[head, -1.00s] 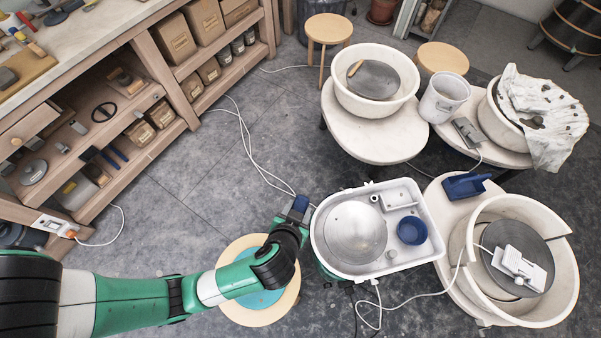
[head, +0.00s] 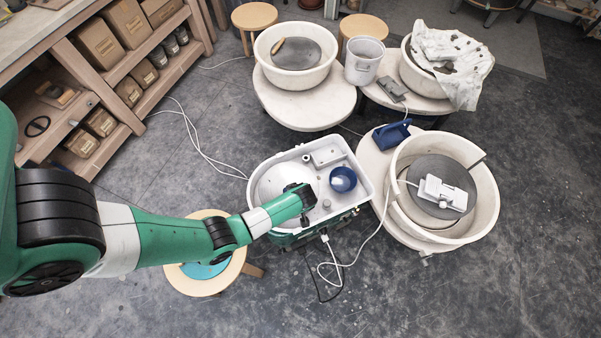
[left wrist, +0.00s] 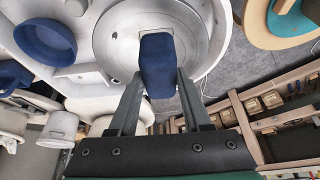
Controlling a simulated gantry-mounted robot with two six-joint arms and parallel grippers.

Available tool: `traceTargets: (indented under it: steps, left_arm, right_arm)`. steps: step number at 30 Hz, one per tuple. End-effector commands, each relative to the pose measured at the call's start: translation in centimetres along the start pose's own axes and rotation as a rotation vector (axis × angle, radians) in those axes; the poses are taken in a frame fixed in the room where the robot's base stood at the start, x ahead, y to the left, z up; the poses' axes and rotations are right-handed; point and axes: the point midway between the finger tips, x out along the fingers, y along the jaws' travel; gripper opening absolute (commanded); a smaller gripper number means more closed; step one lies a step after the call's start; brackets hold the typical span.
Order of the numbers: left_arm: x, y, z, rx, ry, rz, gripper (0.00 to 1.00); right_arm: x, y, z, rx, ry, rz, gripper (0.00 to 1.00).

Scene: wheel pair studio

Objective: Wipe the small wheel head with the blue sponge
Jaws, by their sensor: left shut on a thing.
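The small wheel head (head: 270,188) is a silvery disc in the white basin of the small wheel (head: 367,192). My left gripper (head: 306,196) reaches over its right part and hides some of it. In the left wrist view my left gripper (left wrist: 157,88) is shut on the blue sponge (left wrist: 158,62), a dark blue block between the two fingers. The wheel head (left wrist: 118,50) lies behind the sponge there. I cannot tell whether the sponge touches it. In the head view the sponge is mostly hidden by the gripper. My right gripper is not in view.
A blue bowl (head: 343,182) sits in the basin right of the gripper; it shows in the left wrist view (left wrist: 45,40). A round stool (head: 190,281) stands under my left arm. White cables lie on the floor. Larger wheels (head: 484,207) stand to the right and behind.

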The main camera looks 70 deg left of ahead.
Motion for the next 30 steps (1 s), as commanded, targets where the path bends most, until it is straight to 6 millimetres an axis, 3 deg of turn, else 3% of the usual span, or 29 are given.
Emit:
traceTargets:
  steps: [16,30]
  left_arm:
    - [-0.2,-0.1,-0.4,-0.01,-0.027,0.003,0.0]
    - [7.1,0.0,2.7,-0.011,-0.026,0.005,0.0]
  right_arm:
    - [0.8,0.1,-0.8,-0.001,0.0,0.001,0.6]
    - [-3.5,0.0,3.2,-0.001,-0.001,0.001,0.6]
